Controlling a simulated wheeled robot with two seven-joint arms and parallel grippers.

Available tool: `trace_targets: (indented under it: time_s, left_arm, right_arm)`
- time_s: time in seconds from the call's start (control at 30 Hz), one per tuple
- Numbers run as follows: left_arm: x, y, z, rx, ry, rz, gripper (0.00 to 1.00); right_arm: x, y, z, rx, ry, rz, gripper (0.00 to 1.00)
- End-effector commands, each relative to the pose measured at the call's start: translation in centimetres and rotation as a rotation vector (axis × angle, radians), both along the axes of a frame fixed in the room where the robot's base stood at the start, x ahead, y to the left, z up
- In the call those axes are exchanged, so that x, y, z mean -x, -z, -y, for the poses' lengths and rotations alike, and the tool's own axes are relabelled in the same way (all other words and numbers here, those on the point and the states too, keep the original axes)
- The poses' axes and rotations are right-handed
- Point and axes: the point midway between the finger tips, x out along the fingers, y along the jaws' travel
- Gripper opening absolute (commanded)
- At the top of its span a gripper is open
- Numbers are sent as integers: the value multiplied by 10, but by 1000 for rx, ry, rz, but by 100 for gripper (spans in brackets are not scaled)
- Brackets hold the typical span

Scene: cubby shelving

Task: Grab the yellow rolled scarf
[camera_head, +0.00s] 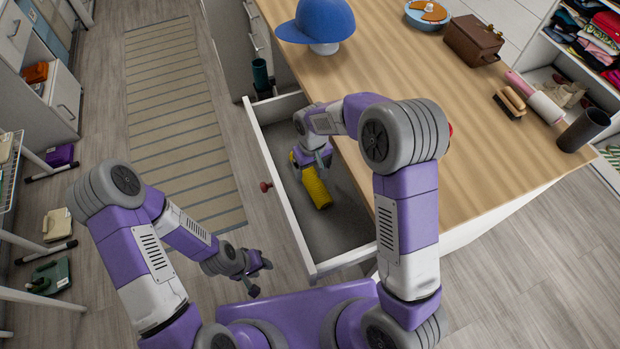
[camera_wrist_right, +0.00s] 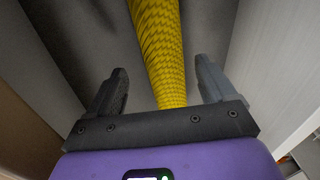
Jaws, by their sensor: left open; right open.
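The yellow rolled scarf (camera_head: 316,188) lies in the open drawer (camera_head: 335,232) under the wooden counter. My right gripper (camera_head: 311,161) reaches down into the drawer at the scarf's far end and covers part of it. In the right wrist view the scarf (camera_wrist_right: 160,50) runs between the two open fingers of my right gripper (camera_wrist_right: 160,85), with a gap on each side. My left gripper (camera_head: 260,274) is open and empty, low over the floor to the left of the drawer.
The drawer's front panel with a red knob (camera_head: 266,186) stands left of the scarf. The counter (camera_head: 440,120) overhangs on the right. A blue cap (camera_head: 318,20) sits on the counter. A striped rug (camera_head: 180,120) lies on the floor.

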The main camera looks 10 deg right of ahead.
Motion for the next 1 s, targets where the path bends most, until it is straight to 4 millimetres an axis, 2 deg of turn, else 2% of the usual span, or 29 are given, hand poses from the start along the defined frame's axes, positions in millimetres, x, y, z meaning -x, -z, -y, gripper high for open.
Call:
trace_targets:
  time_s: [0.03,0.2,0.47,0.57,0.9,1.0]
  left_arm:
    - [0,6,0,0,0,0,43]
    - [0,16,0,0,0,0,43]
    - [0,16,0,0,0,0,43]
    - [0,16,0,0,0,0,43]
    - [0,16,0,0,0,0,43]
    - [0,16,0,0,0,0,43]
  right_arm:
    - [1,11,-2,1,-1,-4,84]
    - [2,37,-4,1,0,-5,84]
    - [1,40,-4,0,0,-1,84]
    - [1,40,-4,0,0,-1,72]
    - [1,40,-5,0,0,-1,20]
    - [1,40,-5,0,0,0,19]
